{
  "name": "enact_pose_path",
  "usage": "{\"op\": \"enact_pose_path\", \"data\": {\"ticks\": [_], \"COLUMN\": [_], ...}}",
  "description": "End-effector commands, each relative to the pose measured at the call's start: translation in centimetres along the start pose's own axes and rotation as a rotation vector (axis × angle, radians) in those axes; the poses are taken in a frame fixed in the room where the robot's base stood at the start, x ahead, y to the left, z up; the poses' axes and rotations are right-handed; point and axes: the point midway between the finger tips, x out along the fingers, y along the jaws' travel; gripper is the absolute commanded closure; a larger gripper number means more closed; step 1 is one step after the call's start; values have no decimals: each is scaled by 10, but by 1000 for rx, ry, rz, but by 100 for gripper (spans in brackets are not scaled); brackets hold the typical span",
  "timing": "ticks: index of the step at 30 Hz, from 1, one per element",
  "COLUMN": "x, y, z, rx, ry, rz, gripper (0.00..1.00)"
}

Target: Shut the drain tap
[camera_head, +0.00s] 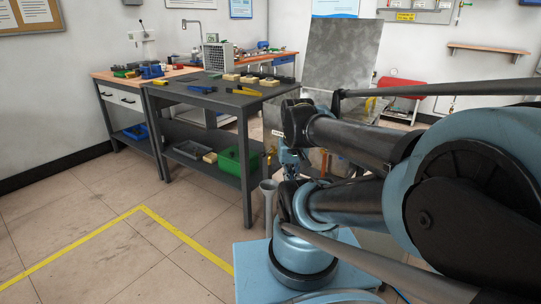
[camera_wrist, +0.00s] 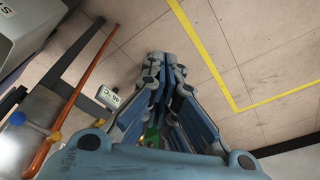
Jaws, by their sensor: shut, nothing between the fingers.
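My gripper (camera_wrist: 160,58) is shut and empty, its blue linked fingers pressed together over the tiled floor. In the head view my gripper (camera_head: 289,158) is small and partly hidden by my arm. I cannot tell whether the green part is the drain tap, and no tap handle is clearly visible.
A dark workbench (camera_head: 215,95) stands left; the floor in front is clear.

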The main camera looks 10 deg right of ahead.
Motion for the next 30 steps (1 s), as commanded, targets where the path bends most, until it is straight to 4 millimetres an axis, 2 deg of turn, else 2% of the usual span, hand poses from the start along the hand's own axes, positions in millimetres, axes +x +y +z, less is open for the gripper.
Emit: {"op": "enact_pose_path", "data": {"ticks": [14,30], "x": [-21,-17], "y": [-3,0], "z": [-71,-160], "rx": [466,1001], "ry": [-31,-84], "rz": [-34,-61], "gripper": [100,100]}}
